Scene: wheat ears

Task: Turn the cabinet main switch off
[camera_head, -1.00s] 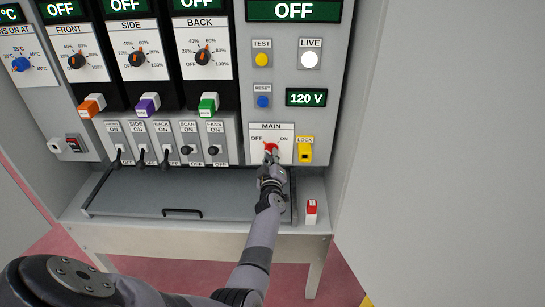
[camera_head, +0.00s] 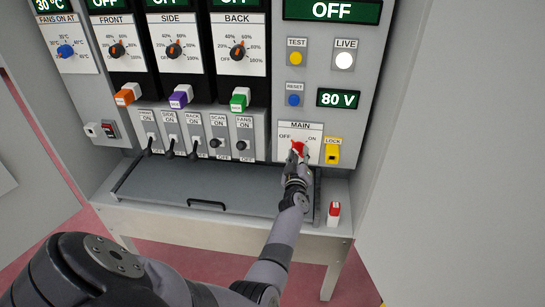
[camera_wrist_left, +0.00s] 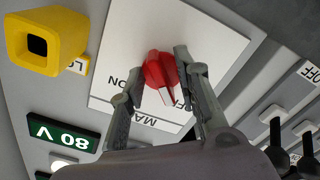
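The red main switch knob (camera_head: 298,147) sits on the white MAIN plate (camera_head: 313,130), with OFF at its left and ON at its right. In the left wrist view the knob (camera_wrist_left: 159,72) shows upside down, its pale-marked end towards the OFF lettering. My left gripper (camera_head: 297,157) is at the knob. In the wrist view its fingers (camera_wrist_left: 157,68) stand apart on either side of the knob, a small gap showing at the left finger; contact at the right finger is unclear. The voltage display (camera_head: 338,98) reads 80 V. My right gripper is not in view.
A yellow LOCK piece (camera_head: 333,151) is close right of the plate. Several toggle switches (camera_head: 215,143) stand to the left. A grey hatch with a handle (camera_head: 206,204) lies below. A red-and-white block (camera_head: 334,213) stands on the ledge at right.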

